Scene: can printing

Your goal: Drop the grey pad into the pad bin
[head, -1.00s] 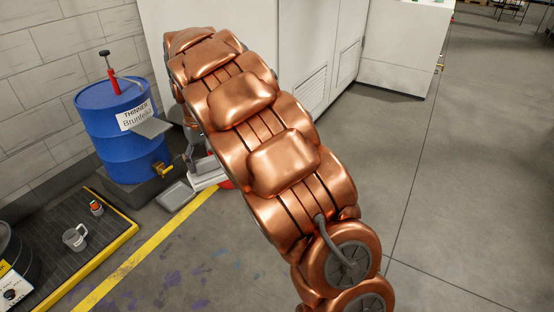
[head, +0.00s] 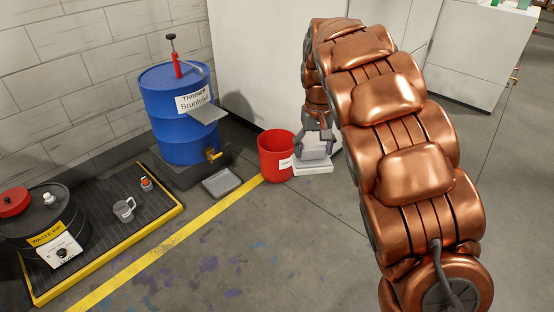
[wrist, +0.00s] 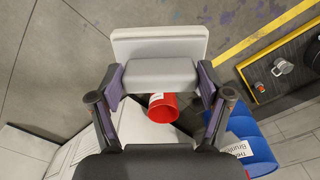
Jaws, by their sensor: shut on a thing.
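My gripper (wrist: 160,84) is shut on the grey pad (wrist: 160,70), a light grey block with a wide white plate (wrist: 160,42) against its far side. In the head view my gripper (head: 316,138) points down, with the pad (head: 314,151) between its fingers and the white plate (head: 313,168) below. A red bin (head: 272,160) with a white label stands on the floor just left of the pad. The label is too small to read. The bin (wrist: 158,107) also shows in the wrist view, partly hidden behind the pad and gripper.
A blue thinner drum (head: 178,130) with a brass tap stands left of the bin, with a grey tray (head: 221,183) on the floor. A yellow-edged black platform (head: 150,222) holds a mug, a small bottle and a dark waste drum. White cabinets (head: 265,60) stand behind.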

